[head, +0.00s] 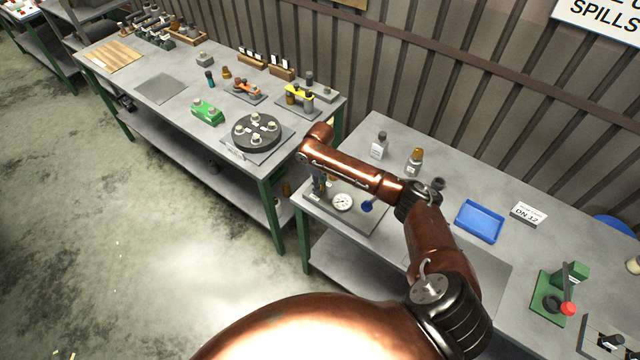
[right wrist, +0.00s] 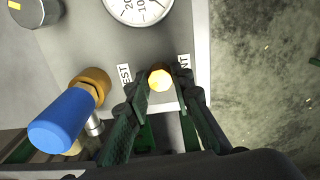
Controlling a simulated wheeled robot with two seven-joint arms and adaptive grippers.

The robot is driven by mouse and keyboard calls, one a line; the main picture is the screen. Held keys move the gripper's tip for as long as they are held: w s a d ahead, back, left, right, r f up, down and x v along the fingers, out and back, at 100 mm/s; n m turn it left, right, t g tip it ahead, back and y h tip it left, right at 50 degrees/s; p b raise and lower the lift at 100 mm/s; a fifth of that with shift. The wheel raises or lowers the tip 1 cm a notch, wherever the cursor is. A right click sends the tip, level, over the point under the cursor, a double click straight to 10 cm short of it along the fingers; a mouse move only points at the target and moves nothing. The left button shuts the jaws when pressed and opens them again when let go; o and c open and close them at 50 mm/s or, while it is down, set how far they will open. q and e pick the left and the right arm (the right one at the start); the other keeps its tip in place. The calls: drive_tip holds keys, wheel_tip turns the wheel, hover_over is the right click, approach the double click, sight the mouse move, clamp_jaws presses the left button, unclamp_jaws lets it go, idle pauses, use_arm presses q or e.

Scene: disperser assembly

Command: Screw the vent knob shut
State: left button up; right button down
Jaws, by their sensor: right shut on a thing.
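The vent knob (right wrist: 160,79) is a small brass, faceted knob near the edge of the grey test panel (right wrist: 70,45), beside a partly covered label ending in "NT". My right gripper (right wrist: 161,86) has one green-black finger on each side of the knob and is shut on it. In the head view my right gripper (head: 320,184) points down at the left part of the panel, and my arm hides the knob there. My left gripper is not in view.
A white dial gauge (right wrist: 138,6), a black knob (right wrist: 36,10) and a blue-handled brass valve (right wrist: 66,118) are on the panel near the gripper. Two bottles (head: 379,146) (head: 415,160) and a blue tray (head: 480,221) stand on the same table. Floor lies beyond the table's left edge.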

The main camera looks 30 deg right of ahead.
drive_tip(key=m+p, duration=0.2)
drive_tip(key=p, duration=0.1)
drive_tip(key=m+p, duration=0.3)
drive_tip(key=p, duration=0.1)
drive_tip(key=m+p, duration=0.3)
drive_tip(key=p, duration=0.1)
drive_tip(key=shift+a+r, duration=0.1)
drive_tip(key=shift+r, duration=0.15)
drive_tip(key=shift+f+m+p, duration=0.15)
drive_tip(key=shift+m+p, duration=1.2)
drive_tip(key=shift+m, duration=0.45)
drive_tip(key=shift+w, duration=0.1)
drive_tip(key=c, duration=1.7)
unclamp_jaws()
drive_tip(key=shift+f, duration=0.1)
wheel_tip(320, 180, up, 12)
drive_tip(key=shift+r, duration=0.1)
